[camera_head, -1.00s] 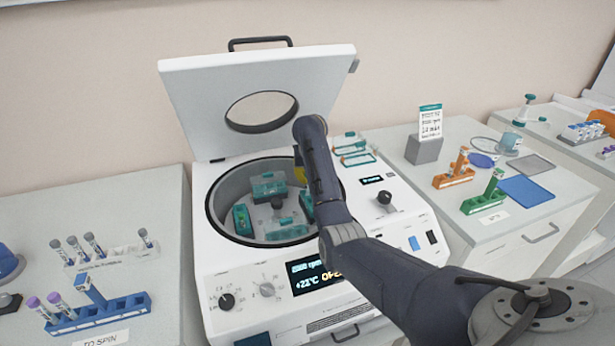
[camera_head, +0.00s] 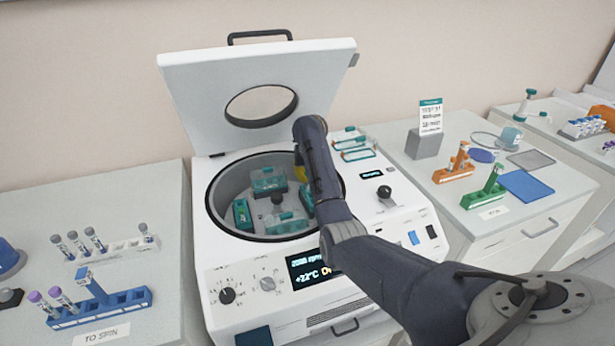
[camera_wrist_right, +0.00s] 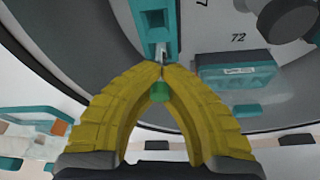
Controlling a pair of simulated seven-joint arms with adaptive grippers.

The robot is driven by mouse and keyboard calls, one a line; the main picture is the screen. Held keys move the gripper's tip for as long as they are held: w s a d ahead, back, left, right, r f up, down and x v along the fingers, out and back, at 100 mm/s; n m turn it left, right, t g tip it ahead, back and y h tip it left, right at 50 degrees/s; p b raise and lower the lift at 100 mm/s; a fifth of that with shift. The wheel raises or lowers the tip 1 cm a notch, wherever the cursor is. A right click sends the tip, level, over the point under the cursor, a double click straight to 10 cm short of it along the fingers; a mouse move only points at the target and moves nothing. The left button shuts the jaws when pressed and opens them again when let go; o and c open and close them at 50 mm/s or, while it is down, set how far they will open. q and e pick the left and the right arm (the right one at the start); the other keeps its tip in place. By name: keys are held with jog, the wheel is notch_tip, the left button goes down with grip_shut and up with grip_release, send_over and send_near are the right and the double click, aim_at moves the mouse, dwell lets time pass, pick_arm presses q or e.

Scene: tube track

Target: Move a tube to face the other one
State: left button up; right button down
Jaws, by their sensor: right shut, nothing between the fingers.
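The open centrifuge (camera_head: 215,258) stands in the middle, with several teal buckets in its round bowl, among them a rear one (camera_head: 268,180), a left one (camera_head: 242,214) and a front one (camera_head: 286,223). My right gripper (camera_wrist_right: 163,68) reaches into the bowl, its yellow fingers closed at the tips. In the right wrist view the tips sit just below the end of a teal bucket (camera_wrist_right: 155,22), beside a small pale tube-like piece (camera_wrist_right: 160,50). A small green round thing (camera_wrist_right: 160,91) shows between the fingers lower down; I cannot tell what it is. Another bucket (camera_wrist_right: 236,80) lies right. My left gripper is not seen.
The raised lid (camera_head: 190,95) stands behind the bowl. A blue rack (camera_head: 128,303) with purple-capped tubes and a white rack (camera_head: 118,250) are at left. Orange (camera_head: 455,173) and green (camera_head: 483,200) racks are at right. The bowl's rim surrounds my gripper.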

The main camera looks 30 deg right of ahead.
jog(key=c, duration=2.1)
grip_release()
jog(key=o, duration=0.6)
jog(key=shift+r, duration=0.1)
jog(key=v, duration=1.2)
jog(key=shift+a, duration=0.1)
